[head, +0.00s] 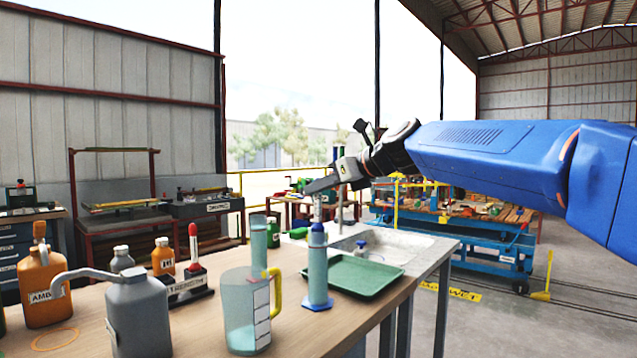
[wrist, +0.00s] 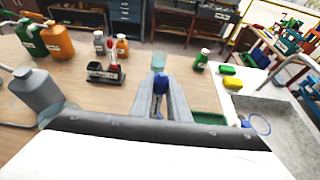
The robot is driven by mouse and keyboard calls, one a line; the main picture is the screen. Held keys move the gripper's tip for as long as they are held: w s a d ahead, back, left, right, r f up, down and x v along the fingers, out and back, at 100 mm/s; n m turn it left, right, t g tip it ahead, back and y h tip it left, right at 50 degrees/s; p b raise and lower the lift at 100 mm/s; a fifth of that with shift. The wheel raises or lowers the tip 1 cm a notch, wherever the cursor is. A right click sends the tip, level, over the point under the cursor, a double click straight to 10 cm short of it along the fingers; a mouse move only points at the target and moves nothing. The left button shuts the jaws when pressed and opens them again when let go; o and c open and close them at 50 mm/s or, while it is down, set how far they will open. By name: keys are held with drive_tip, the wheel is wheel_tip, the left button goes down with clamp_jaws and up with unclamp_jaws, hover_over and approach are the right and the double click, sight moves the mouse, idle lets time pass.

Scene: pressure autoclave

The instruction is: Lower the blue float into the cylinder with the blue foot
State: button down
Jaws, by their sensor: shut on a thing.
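The blue float (head: 317,236) hangs upright by its pale stem (head: 318,208) from my gripper (head: 318,187), which is shut on it. In the head view it lines up with the top of the clear cylinder with the blue foot (head: 318,278); I cannot tell whether its lower end is inside the mouth or just above it. The cylinder stands upright on the wooden bench. In the wrist view the blue float (wrist: 160,83) shows between the fingers of my gripper (wrist: 160,98), which hide the cylinder with the blue foot there.
A jug with a yellow handle (head: 246,312) stands left of the cylinder, with another clear cylinder (head: 259,243) behind it. A green tray (head: 350,277) lies close on the right, before the sink (head: 385,246).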

sight(320, 210)
drive_tip(key=shift+f, duration=2.9)
drive_tip(key=c, duration=1.6)
unclamp_jaws()
drive_tip(key=v, duration=1.7)
drive_tip(key=shift+s+d+r, duration=0.1)
drive_tip(key=shift+s+d, duration=0.05)
drive_tip(key=s+d+f+n+g+h, duration=0.1)
drive_tip(key=s+d+f+n+h, duration=0.2)
drive_tip(key=f, duration=1)
drive_tip(key=s+d+f+n+g+h, duration=0.1)
drive_tip(key=s+d+f+n+h, duration=0.3)
drive_tip(key=s+d+f+n, duration=0.6)
drive_tip(key=s+d+f+n+g+h, duration=0.1)
drive_tip(key=s+d+f+n+h, duration=0.2)
drive_tip(key=s+f+n, duration=0.9)
drive_tip(key=shift+s+d+f+n+g+h, duration=0.15)
drive_tip(key=shift+s+d+f, duration=0.45)
drive_tip(key=shift+s+f, duration=0.35)
drive_tip(key=shift+s+d+f+n+g+h, duration=0.1)
drive_tip(key=shift+s+d+f, duration=0.5)
drive_tip(key=shift+f, duration=0.5)
drive_tip(key=shift+s+d+f+n+g+h, duration=0.15)
drive_tip(key=shift+s+d+f, duration=0.45)
drive_tip(key=shift+s+f, duration=0.35)
